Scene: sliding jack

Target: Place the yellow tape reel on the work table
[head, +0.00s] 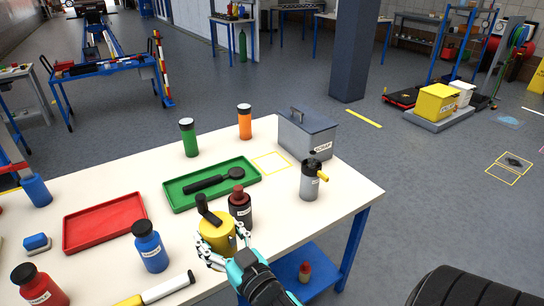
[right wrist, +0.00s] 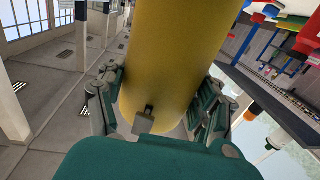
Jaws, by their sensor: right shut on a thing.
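The yellow tape reel (head: 216,236) is a yellow cylinder with a black part sticking up from its top, at the front edge of the white work table (head: 335,205). My right gripper (head: 222,254) is shut on it from the front right. In the right wrist view the yellow cylinder (right wrist: 180,62) stands between the two fingers (right wrist: 160,108), which press on its sides. I cannot tell whether its underside touches the tabletop. My left gripper is not in view.
A dark red-capped bottle (head: 240,208) is close behind the reel. A green tray (head: 174,201) holds a black tool. A grey spray can (head: 309,183) and toolbox (head: 306,138) stand right.

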